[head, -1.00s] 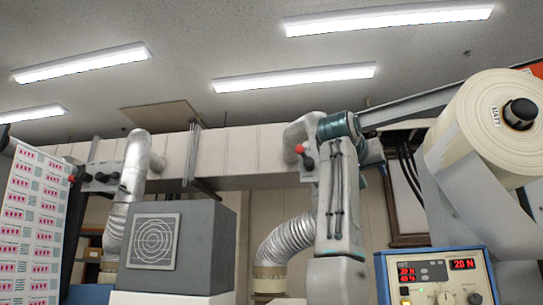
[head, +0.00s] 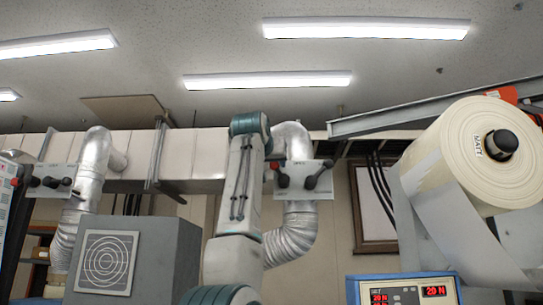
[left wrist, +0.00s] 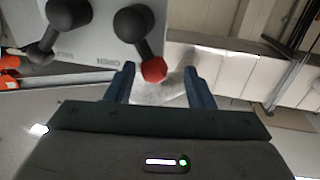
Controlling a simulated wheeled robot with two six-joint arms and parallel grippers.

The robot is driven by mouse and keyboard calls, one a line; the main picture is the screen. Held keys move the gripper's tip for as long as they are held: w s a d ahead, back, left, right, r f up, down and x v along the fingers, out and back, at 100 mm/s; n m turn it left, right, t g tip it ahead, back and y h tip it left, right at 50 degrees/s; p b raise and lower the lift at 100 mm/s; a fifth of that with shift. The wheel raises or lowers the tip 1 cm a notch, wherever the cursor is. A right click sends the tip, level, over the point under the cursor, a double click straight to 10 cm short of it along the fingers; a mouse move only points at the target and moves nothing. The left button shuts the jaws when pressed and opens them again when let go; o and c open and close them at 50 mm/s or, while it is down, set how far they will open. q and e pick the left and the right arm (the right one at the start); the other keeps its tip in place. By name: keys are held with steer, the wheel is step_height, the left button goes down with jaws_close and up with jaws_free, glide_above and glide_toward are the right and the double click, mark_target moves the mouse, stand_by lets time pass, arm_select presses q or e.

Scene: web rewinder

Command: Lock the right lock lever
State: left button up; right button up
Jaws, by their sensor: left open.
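A pale lever panel (head: 297,186) is on the wall duct in the middle of the head view, right of my left arm. It carries a black lever with a red knob (head: 275,164) and a black lever (head: 320,174) to its right. In the left wrist view, the red knob (left wrist: 153,69) lies between the fingertips of my left gripper (left wrist: 158,72), which is open. I cannot tell how far the knob is in depth. The other black lever (left wrist: 43,45) is left in that view, near the panel's "OPEN" label (left wrist: 108,62). My right gripper is not in view.
A second lever panel (head: 52,172) is at the far left. Silver ducts (head: 296,233) run behind and below the right panel. A grey box (head: 150,255) stands lower left. A large paper roll (head: 460,150) and a blue control box (head: 405,284) are at the right.

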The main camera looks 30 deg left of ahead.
arm_select(q)
steer(key=shift+w+d, duration=0.25)
steer(key=shift+w, duration=0.4)
steer(key=shift+a, duration=0.2)
steer(key=c, duration=0.9)
steer(key=shift+c, duration=0.4)
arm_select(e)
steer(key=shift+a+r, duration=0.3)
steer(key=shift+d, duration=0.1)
arm_select(q)
step_height(320, 180, down, 6)
steer(key=s+a+n+y+b, duration=0.1)
steer(key=n+b, duration=0.3)
steer(key=n, duration=1.1)
steer(key=shift+a+r+t+y, duration=0.15)
steer(key=shift+a+t+y, duration=0.25)
steer(key=shift+y, duration=0.5)
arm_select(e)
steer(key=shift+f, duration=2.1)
arm_select(q)
steer(key=shift+a, duration=0.1)
